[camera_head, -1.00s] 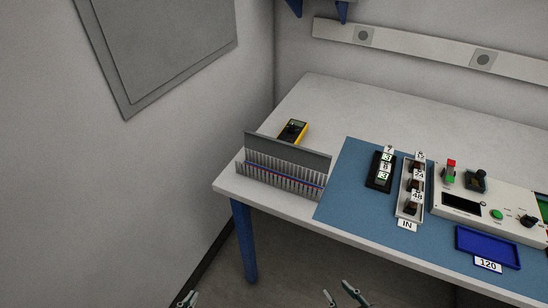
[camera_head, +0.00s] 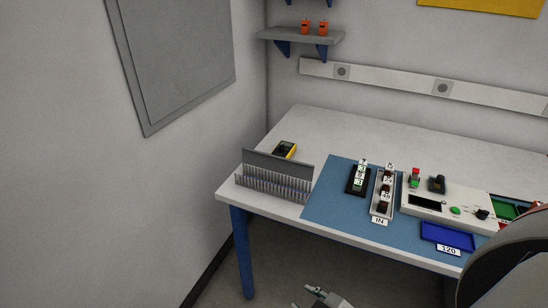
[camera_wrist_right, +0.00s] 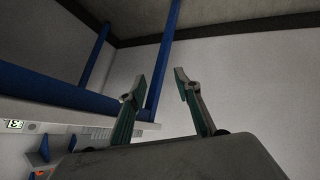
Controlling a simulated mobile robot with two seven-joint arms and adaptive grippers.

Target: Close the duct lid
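The wiring duct (camera_head: 262,187) is a grey slotted channel at the left front corner of the table. Its grey lid (camera_head: 278,165) stands up along the back edge of the duct, so the duct is open on top. In the right wrist view, my right gripper (camera_wrist_right: 159,80) is open and empty, its two fingers apart. A gripper at the bottom edge of the head view (camera_head: 312,294), seemingly the right one, is below and in front of the table, apart from the duct. My left gripper is not in view.
A blue mat (camera_head: 325,205) right of the duct carries a numbered block (camera_head: 357,181), a switch strip (camera_head: 384,196), a control box (camera_head: 450,203) and a blue tray (camera_head: 447,237). A wall stands to the left.

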